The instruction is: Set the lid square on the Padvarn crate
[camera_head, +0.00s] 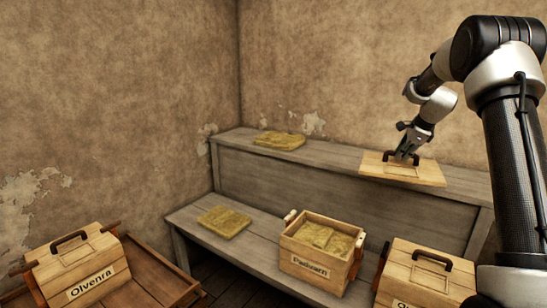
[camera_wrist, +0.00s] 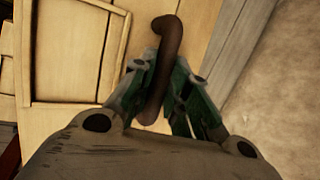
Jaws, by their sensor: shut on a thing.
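The lid (camera_head: 427,173), a flat wooden board with a raised frame and a dark handle, is at the right end of the upper shelf. I cannot tell whether it rests on the shelf or is just above it. My gripper (camera_head: 407,157) is shut on the lid's handle. In the wrist view my gripper's fingers (camera_wrist: 168,105) are around the dark curved handle (camera_wrist: 166,45), and the lid's board (camera_wrist: 75,50) fills the left. The Padvarn crate (camera_head: 307,267) stands open on the lower bench, below and left of the lid, with yellowish folded contents inside.
The Olvenra crate (camera_head: 80,270), lidded, stands at lower left. Another lidded crate (camera_head: 425,270) stands right of the Padvarn crate. Folded yellowish cloths lie on the lower bench (camera_head: 224,221) and upper shelf (camera_head: 279,140). The upper shelf (camera_head: 335,160) is bare between cloth and lid.

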